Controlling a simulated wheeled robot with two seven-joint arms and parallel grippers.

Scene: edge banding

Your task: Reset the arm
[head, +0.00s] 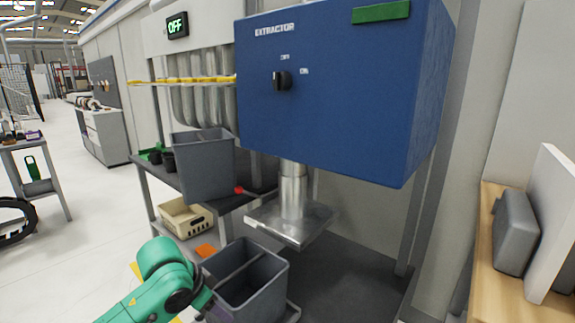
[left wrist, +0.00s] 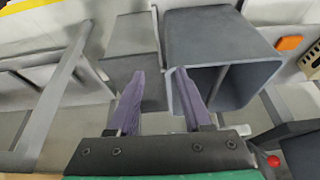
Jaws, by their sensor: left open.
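My left arm, green, reaches in from the lower left in the head view. Its gripper (head: 217,309) is low, beside the lower grey bin (head: 262,301), and is partly hidden. In the left wrist view the two purple fingers of the left gripper (left wrist: 160,75) are spread apart with nothing held between them. The lower grey bin (left wrist: 215,30) shows there with its divider, and the right finger overlaps its near edge. I cannot tell whether they touch. My right gripper is not in view.
A blue extractor box (head: 340,90) with a black knob hangs above a metal plate (head: 290,222). A beige crate (head: 183,215) sits on the shelf behind. A wooden bench (head: 510,290) stands at right.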

